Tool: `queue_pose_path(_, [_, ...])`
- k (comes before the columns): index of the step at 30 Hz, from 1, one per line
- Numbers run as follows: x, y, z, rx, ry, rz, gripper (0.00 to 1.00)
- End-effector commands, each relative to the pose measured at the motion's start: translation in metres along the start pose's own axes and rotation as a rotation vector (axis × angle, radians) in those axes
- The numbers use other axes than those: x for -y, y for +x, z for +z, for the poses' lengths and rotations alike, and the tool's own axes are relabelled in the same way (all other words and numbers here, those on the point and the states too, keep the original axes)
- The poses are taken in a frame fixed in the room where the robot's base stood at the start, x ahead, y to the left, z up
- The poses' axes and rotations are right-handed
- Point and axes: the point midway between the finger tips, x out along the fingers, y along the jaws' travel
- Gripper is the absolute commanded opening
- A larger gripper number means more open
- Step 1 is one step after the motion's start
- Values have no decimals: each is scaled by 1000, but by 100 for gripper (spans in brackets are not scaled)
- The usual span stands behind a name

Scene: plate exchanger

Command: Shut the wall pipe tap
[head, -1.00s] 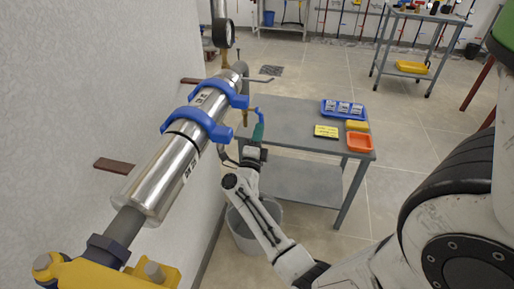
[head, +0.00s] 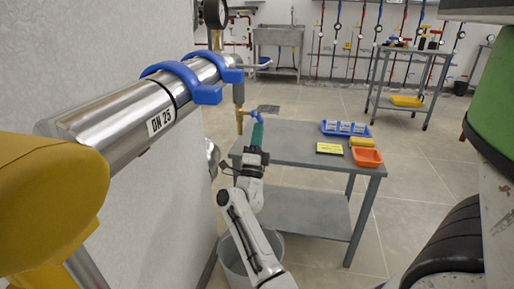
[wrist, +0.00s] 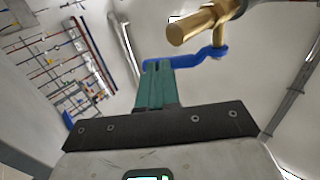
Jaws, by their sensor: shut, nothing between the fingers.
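The wall pipe tap has a brass body (head: 240,121) and a blue lever handle (head: 266,109) in the head view, below the steel pipe at the wall. In the wrist view its brass spout (wrist: 195,28) points left, and the blue lever (wrist: 190,61) runs left from under the brass stem. My gripper (head: 258,119) has green fingers and sits just below the lever's right end. In the wrist view my gripper's fingers (wrist: 157,66) are together and overlap the lever's free end. I cannot tell whether they touch it. Nothing shows between them.
A steel pipe (head: 113,122) with blue clamps (head: 181,77) runs along the left wall. A yellow part (head: 45,195) fills the left foreground. A grey table (head: 300,150) holds a blue tray (head: 345,130) and an orange bin (head: 367,157). A grey bucket (head: 232,262) stands below.

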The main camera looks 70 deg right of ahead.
Motion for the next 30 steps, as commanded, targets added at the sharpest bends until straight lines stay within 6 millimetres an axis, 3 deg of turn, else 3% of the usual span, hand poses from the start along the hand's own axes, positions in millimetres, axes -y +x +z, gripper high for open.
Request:
queue_pose_path(18, [-9,38,0,-2,1,2,0])
queue_pose_path(30, [-7,50,0,-1,1,3,0])
